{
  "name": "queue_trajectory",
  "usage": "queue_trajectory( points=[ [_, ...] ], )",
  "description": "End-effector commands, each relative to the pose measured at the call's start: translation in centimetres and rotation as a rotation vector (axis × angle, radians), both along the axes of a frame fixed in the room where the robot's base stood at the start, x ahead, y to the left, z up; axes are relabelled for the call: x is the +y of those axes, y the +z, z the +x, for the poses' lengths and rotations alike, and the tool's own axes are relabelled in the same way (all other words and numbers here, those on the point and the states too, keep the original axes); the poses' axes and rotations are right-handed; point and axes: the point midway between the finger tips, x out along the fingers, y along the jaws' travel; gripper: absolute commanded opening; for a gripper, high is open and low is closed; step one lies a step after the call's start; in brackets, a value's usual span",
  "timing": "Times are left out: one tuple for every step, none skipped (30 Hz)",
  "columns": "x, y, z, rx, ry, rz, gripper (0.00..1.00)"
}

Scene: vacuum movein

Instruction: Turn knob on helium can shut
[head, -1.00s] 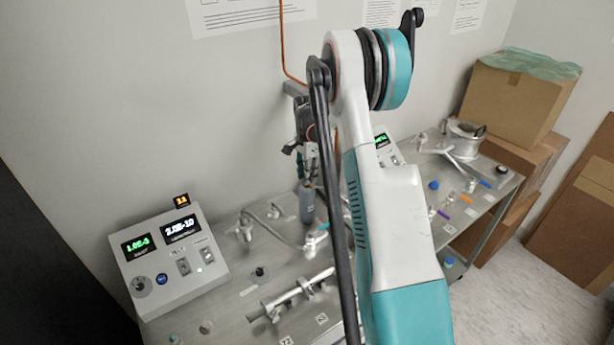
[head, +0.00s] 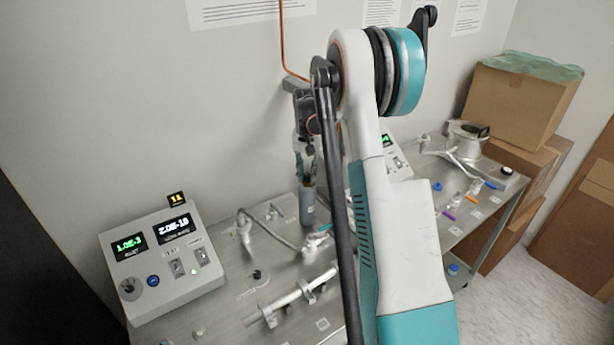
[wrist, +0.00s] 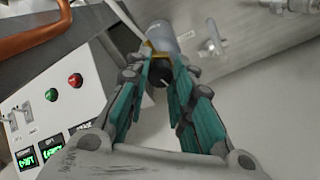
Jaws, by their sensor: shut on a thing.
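The helium can is a grey cylinder (head: 307,207) standing upright at the back of the steel table, close to the wall. It also shows at the top of the wrist view (wrist: 164,38). My gripper (wrist: 160,80), with teal fingers, is over the can's top. Its fingertips are closed around the can's small dark knob (wrist: 158,76), which is partly hidden between them. In the head view my gripper (head: 305,175) points down just above the can and is partly covered by my own arm.
A control box with green and white displays (head: 163,262) stands at the left of the table. A copper pipe (head: 283,45) runs down the wall behind. Metal fittings and a tube (head: 290,300) lie in front. Cardboard boxes (head: 520,105) are stacked at the right.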

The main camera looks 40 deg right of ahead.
Motion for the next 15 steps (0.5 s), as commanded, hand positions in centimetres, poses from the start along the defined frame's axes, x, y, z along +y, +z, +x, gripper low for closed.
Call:
queue_trajectory(
  points=[
    [-0.03, -0.07, 0.07, -0.002, 0.042, -0.001, 0.00],
    [-0.03, -0.06, 0.07, -0.002, 0.070, -0.001, 0.00],
    [-0.02, -0.05, 0.06, -0.002, 0.107, -0.001, 0.00],
    [-0.02, -0.05, 0.06, -0.002, 0.134, -0.001, 0.00],
    [-0.02, -0.04, 0.06, -0.002, 0.160, -0.001, 0.00],
    [-0.02, -0.04, 0.06, -0.002, 0.195, -0.001, 0.00],
    [-0.02, -0.04, 0.06, -0.002, 0.220, -0.001, 0.00],
    [-0.02, -0.03, 0.06, -0.002, 0.244, -0.001, 0.00],
    [-0.02, -0.02, 0.08, -0.002, 0.275, -0.001, 0.00],
    [-0.02, -0.02, 0.08, -0.002, 0.298, -0.001, 0.00],
    [-0.02, -0.01, 0.08, -0.001, 0.320, -0.001, 0.00],
    [-0.03, 0.00, 0.09, -0.001, 0.346, -0.001, 0.00],
    [-0.03, 0.01, 0.09, -0.001, 0.365, -0.001, 0.00],
    [-0.03, 0.02, 0.09, -0.001, 0.384, -0.001, 0.00],
    [-0.03, 0.03, 0.09, -0.001, 0.406, -0.001, 0.00]
  ],
)
